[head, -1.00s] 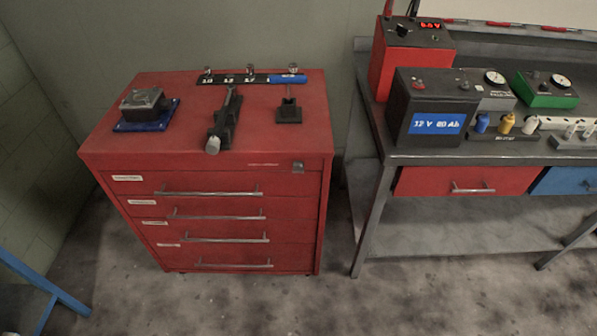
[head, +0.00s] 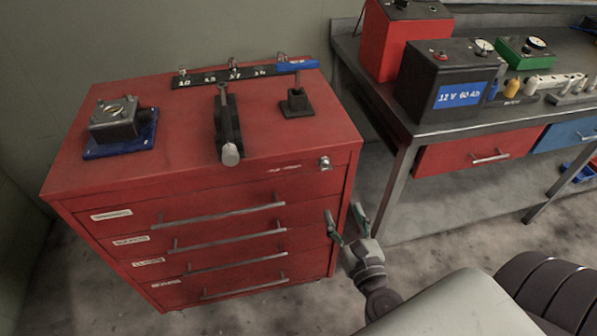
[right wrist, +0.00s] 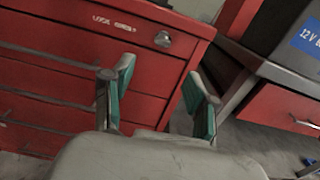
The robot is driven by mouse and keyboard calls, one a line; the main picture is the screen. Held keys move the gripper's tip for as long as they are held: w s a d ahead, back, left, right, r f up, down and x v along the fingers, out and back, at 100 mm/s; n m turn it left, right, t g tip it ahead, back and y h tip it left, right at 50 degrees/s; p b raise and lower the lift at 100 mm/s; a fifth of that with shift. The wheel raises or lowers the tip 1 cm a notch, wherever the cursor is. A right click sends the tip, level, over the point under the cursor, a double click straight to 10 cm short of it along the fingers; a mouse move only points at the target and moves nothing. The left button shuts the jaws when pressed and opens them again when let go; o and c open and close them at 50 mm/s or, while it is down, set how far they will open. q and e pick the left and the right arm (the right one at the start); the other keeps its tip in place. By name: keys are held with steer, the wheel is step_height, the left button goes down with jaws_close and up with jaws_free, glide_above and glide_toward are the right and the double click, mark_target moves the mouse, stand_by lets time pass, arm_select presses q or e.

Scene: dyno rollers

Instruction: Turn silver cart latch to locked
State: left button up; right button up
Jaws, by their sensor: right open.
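The silver latch (head: 324,163) sits at the top right of the red cart's (head: 190,205) front, just right of a small printed label. The latch also shows in the right wrist view (right wrist: 163,39), above the gripper. Its exact turn position is too small to tell. My right gripper (head: 346,222) is open and empty, below and to the right of the latch, apart from it, near the cart's right front edge. Its two green-padded fingers show in the right wrist view (right wrist: 160,92). My left gripper is not in view.
On the cart top stand a grey box on a blue base (head: 118,125), a dark tool with a round grey end (head: 228,135), a socket rail (head: 225,78) and a small black stand (head: 297,103). A workbench (head: 400,140) with a black battery (head: 445,85) stands at the right.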

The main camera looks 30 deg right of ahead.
steer(key=p, duration=0.2)
glide_toward(327, 171)
steer(key=p+x, duration=0.1)
steer(key=x, duration=0.8)
steer(key=shift+w+d+p, duration=0.1)
steer(key=shift+w+p, duration=0.2)
steer(key=shift+w, duration=0.05)
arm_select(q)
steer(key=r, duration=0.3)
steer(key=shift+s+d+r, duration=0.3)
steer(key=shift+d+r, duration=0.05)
arm_select(e)
jaws_close()
